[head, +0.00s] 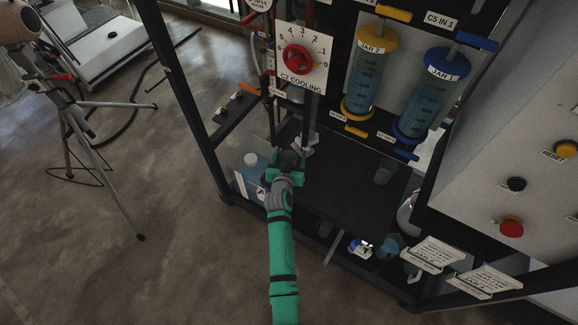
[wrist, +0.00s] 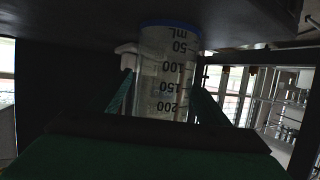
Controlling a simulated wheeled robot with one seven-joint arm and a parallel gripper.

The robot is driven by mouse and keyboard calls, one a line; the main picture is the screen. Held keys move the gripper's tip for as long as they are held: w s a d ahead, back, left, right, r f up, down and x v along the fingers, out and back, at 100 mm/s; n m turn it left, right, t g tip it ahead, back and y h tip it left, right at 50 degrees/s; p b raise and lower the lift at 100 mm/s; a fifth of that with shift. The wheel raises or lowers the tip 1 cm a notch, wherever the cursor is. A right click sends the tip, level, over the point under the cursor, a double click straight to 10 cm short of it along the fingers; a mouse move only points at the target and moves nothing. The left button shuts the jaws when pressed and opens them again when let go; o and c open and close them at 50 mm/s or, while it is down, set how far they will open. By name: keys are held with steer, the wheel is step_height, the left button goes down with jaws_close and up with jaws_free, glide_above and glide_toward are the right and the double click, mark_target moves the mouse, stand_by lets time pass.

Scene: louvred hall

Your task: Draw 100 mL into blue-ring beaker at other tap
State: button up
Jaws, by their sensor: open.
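In the head view my gripper (head: 288,163) is low over the dark shelf and hides most of the beaker. A yellow-capped jar (head: 368,75) and a blue-capped jar (head: 430,95) hold blue liquid, with a yellow tap lever (head: 356,131) and a blue tap lever (head: 405,155) below.
A bluish cup (head: 384,173) stands on the dark shelf (head: 340,185) below the jars. A blue-liquid jug (head: 250,175) is left of my gripper. A red C2 cooling dial (head: 298,58) is above. Dark frame posts flank the shelf. A tripod (head: 85,130) stands on the open floor at left.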

steer(key=c, duration=1.1)
steer(key=shift+c, duration=0.3)
steer(key=shift+r, duration=0.15)
